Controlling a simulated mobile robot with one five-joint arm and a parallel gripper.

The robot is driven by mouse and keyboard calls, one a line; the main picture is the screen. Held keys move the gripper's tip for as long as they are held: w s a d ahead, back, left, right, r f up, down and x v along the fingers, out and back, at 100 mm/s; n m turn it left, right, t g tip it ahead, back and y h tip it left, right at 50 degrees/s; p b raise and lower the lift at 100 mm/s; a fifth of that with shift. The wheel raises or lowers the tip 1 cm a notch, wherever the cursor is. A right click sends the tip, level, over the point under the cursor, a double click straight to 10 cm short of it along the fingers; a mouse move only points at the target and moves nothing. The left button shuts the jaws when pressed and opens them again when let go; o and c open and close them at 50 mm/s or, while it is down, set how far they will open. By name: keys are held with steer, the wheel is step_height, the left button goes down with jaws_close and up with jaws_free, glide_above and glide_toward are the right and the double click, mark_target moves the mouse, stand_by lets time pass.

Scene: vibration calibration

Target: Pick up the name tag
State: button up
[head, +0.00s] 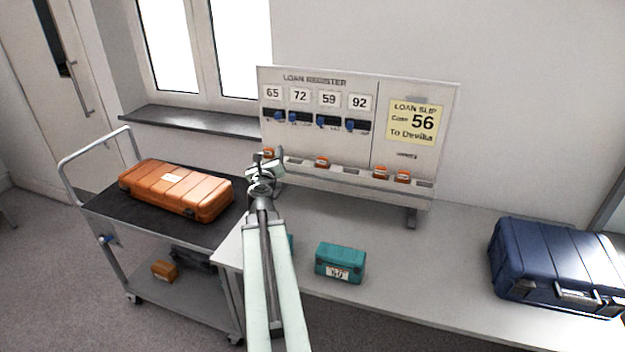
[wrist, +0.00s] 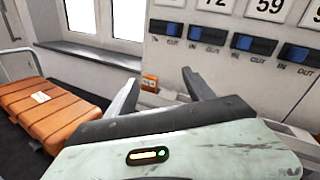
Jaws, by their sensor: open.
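Several small orange tags with pale labels sit along the ledge of the loan register board; I cannot tell which is the name tag. One orange tag (head: 268,153) is at the ledge's left end, just behind my gripper (head: 265,162). The others are a second tag (head: 321,163) near the middle and a pair (head: 381,173) farther right. In the wrist view the leftmost tag (wrist: 149,83) shows beyond and between the fingers of my gripper (wrist: 160,80). My gripper is open and empty, and the tag is apart from it. The tag's lettering is too small to read.
The register board (head: 440,115) stands on the grey table (head: 450,240). A teal case (head: 340,262) and a dark blue case (head: 550,265) are on the table. A cart at left carries a large orange case (head: 175,188). The table's middle right is clear.

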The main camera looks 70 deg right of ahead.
mark_target(321, 162)
steer(key=s+d+f+m+g+b, duration=0.1)
steer(key=s+d+f+m+g, duration=0.25)
steer(key=s, duration=0.35)
steer(key=s+d+f+m+g, duration=0.25)
steer(key=s+m, duration=0.25)
steer(key=s, duration=0.3)
steer(key=d, duration=0.2)
steer(key=w+d+b, duration=0.1)
steer(key=d, duration=0.4)
steer(key=shift+w+d+f, duration=0.15)
steer(key=shift+f, duration=0.1)
jaws_close()
